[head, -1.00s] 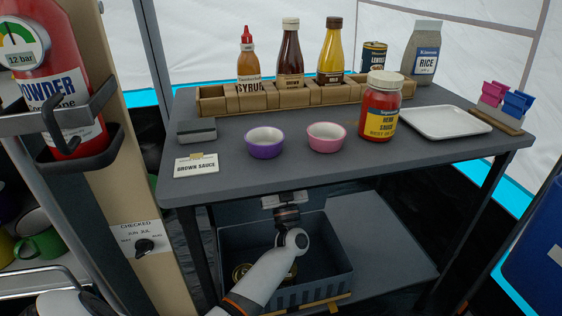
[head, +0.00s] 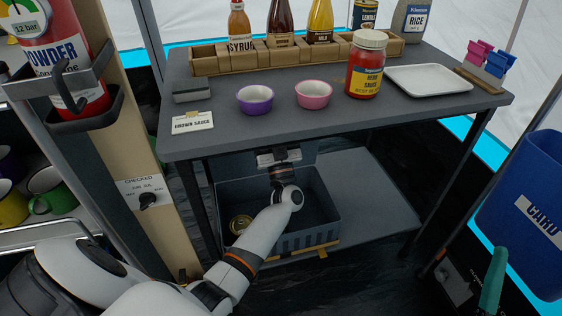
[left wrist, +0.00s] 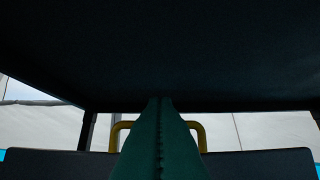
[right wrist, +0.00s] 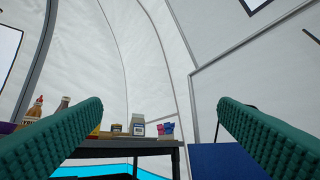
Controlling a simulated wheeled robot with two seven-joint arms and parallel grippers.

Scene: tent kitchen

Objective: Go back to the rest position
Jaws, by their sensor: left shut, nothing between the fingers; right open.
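My left gripper (head: 279,158) is under the front edge of the dark table (head: 330,128), above the grey crate (head: 330,222) on the lower shelf. Its fingers are hidden by the table in the head view. In the left wrist view its green fingers (left wrist: 160,102) are pressed together with nothing between them, and the dark tabletop underside is close above. My right gripper (right wrist: 160,104) is open and empty in the right wrist view, its green fingers wide apart. One green finger also shows at the lower right of the head view.
The tabletop holds a purple bowl (head: 255,99), a pink bowl (head: 313,95), a red sauce jar (head: 366,65), a white tray (head: 428,79) and a bottle rack (head: 215,60). A tin (head: 240,223) lies in the crate. A blue bin (head: 525,190) stands right; an extinguisher (head: 60,60) hangs left.

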